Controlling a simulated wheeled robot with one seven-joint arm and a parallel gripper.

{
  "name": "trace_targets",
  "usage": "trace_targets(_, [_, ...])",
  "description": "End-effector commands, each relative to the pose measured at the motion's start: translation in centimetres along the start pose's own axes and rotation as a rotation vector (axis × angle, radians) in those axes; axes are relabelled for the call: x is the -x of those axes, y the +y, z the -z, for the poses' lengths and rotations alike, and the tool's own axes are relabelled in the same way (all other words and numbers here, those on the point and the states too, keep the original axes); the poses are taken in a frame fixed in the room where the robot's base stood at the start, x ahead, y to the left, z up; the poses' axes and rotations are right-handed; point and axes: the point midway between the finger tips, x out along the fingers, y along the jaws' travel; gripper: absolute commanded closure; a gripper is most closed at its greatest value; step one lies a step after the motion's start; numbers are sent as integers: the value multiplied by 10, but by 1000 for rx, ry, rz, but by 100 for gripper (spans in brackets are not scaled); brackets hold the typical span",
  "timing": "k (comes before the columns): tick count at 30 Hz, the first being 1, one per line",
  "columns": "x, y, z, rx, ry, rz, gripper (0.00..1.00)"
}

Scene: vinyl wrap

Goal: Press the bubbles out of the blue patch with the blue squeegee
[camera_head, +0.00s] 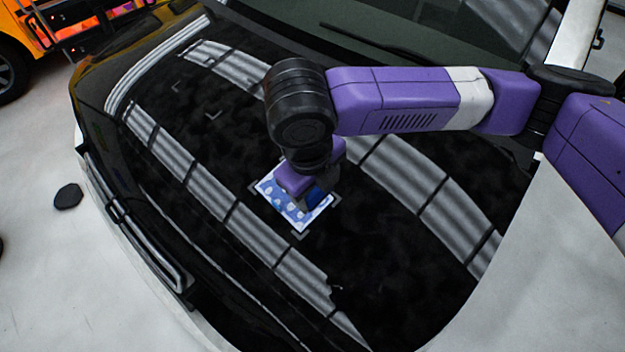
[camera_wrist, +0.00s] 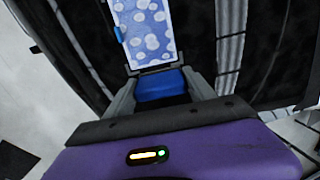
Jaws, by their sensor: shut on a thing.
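The blue patch (camera_head: 290,217) with several pale round bubbles lies on the black car hood. It also shows at the top of the wrist view (camera_wrist: 146,32), just ahead of the squeegee. My gripper (camera_wrist: 163,92) is shut on the blue squeegee (camera_wrist: 161,85), with one grey finger on each side of it. In the head view the squeegee (camera_head: 315,196) is over the right part of the patch, and my gripper and wrist hide part of both. I cannot tell whether the squeegee's edge touches the patch.
The glossy hood (camera_head: 375,245) is clear around the patch, with pale corner marks (camera_head: 299,234) framing it. More corner marks (camera_head: 212,115) lie farther left. The windshield with its wiper (camera_head: 375,45) is behind. A dark flat object (camera_head: 68,196) is on the floor at left.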

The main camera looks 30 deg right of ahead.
Motion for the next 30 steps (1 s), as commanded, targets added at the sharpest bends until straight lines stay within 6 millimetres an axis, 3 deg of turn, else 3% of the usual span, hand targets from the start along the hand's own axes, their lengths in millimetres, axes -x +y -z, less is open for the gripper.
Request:
trace_targets(18, [-58,0,0,0,0,0,69])
trace_targets(30, [-61,0,0,0,0,0,69])
